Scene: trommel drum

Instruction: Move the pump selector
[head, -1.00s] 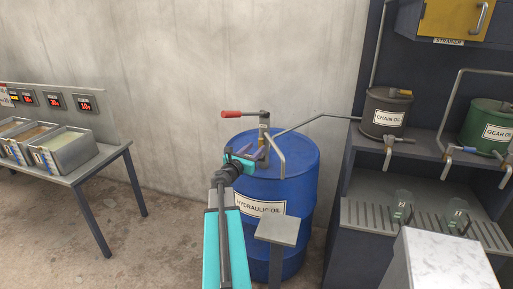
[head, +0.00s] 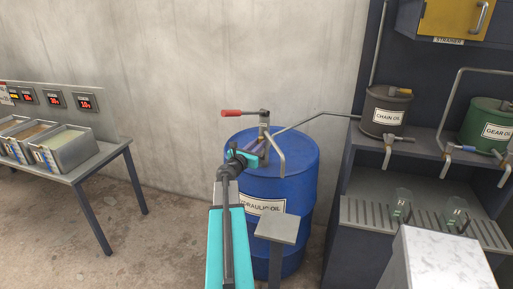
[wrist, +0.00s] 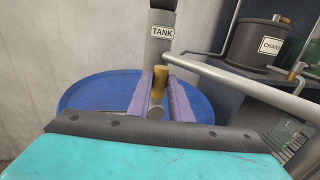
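The hand pump (head: 264,130) stands on the blue hydraulic oil drum (head: 300,185), with a red-handled crank on top. In the wrist view its grey column carries a TANK label (wrist: 162,32). The pump selector, a short brass lever (wrist: 160,78), sticks up below that label. My gripper (head: 262,150) is at the pump column. In the wrist view the two purple fingers of my gripper (wrist: 159,88) lie on either side of the brass lever, very close to it. I cannot tell whether they touch it. The lever's lower end is partly hidden.
A bent outlet pipe (head: 278,155) hangs at the pump's right, and a long pipe (head: 320,118) runs to the shelf. A grey stand (head: 279,229) is in front of the drum. The chain oil can (head: 387,112) sits on the shelf at right. Trays (head: 62,152) stand at left.

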